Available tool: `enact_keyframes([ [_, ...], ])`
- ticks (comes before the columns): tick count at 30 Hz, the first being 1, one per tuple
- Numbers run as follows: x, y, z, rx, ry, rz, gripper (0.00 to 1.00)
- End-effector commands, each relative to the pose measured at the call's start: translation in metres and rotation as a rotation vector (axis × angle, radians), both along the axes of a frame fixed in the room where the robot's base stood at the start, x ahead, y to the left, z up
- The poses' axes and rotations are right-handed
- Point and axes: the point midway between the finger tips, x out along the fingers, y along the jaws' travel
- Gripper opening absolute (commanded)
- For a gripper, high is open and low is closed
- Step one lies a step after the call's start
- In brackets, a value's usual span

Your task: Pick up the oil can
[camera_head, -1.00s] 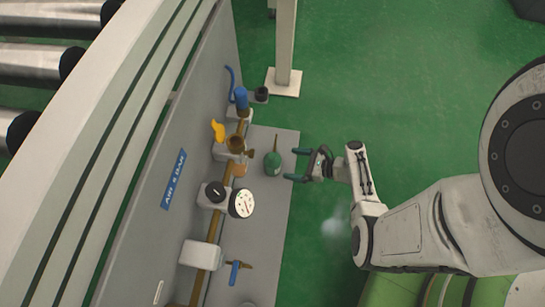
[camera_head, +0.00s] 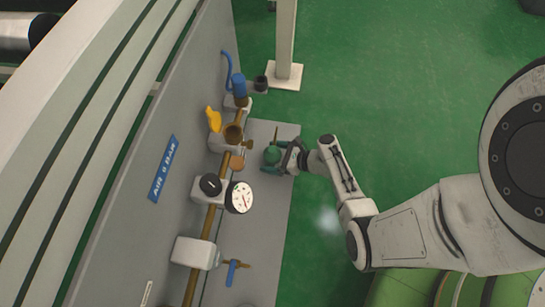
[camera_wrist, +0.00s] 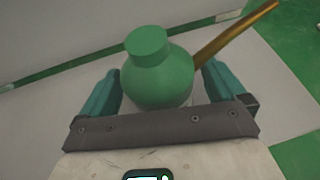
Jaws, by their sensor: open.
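The green oil can (camera_head: 271,155) stands on the grey shelf near its right edge. In the wrist view the can (camera_wrist: 158,78) shows a round body, a flat green cap and a brass spout pointing up and right. My gripper (camera_head: 273,157) is at the can. In the wrist view my gripper (camera_wrist: 162,85) is open, with one teal finger on each side of the can's body.
Green floor (camera_head: 400,110) lies open to the right.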

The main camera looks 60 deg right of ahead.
Motion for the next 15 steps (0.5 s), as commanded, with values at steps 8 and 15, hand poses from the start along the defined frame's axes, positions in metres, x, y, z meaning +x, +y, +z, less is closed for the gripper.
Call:
enact_keyframes([
  [8,-0.0003,-0.0003,0.0002,0.000,0.000,0.000,0.75],
  [15,-0.0003,-0.0004,0.0001,-0.001,0.000,0.000,0.52],
])
